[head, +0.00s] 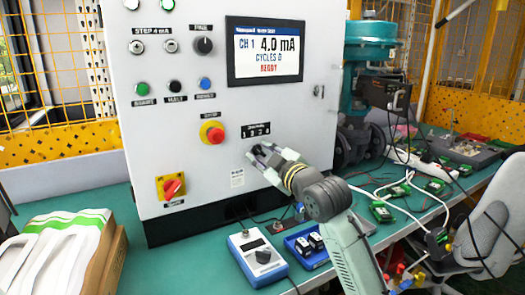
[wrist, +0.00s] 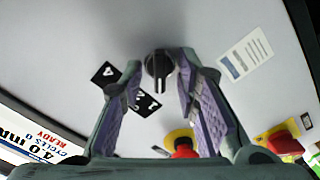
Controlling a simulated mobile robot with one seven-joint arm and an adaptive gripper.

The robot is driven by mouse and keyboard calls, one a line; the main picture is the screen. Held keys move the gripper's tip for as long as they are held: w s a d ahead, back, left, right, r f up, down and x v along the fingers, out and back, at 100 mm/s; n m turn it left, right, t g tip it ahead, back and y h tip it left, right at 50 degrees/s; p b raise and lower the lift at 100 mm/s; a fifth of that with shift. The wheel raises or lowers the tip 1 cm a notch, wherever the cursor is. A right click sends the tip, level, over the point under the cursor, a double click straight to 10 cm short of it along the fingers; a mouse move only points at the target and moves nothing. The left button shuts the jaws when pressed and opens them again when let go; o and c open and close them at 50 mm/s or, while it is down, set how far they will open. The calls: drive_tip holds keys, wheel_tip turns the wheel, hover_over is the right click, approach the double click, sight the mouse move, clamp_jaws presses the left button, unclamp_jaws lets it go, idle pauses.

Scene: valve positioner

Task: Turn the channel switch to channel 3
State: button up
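The channel switch is a black ridged knob (wrist: 158,64) on the grey cabinet face. In the wrist view it sits between my fingertips, its ridge roughly upright in the picture. Its black label plate (head: 256,131) is above it in the head view; in the wrist view the 4 and 1 show, the middle is partly behind a finger. My gripper (head: 256,151) is open, its purple-padded fingers on either side of the knob with gaps visible. I cannot tell whether either finger touches it. The display (head: 266,50) reads CH 1, 4.0 mA, CYCLES 0, READY.
A red emergency button (head: 213,133) is left of the switch, and a red-yellow rotary switch (head: 171,187) is lower left. A blue handheld meter (head: 257,256) and a blue tray (head: 308,246) stand on the green bench below. A teal valve (head: 369,50) stands right of the cabinet.

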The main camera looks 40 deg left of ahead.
drive_tip(key=shift+w+a, duration=0.1)
drive_tip(key=shift+a, duration=0.1)
clamp_jaws()
idle(0.3)
drive_tip(key=shift+m, duration=0.3)
drive_tip(key=m+p, duration=0.3)
drive_tip(key=m, duration=0.3)
drive_tip(key=shift+r, duration=0.1)
drive_tip(key=m+p, duration=0.3)
drive_tip(key=m, duration=0.2)
drive_tip(key=shift+m, duration=0.3)
idle(0.4)
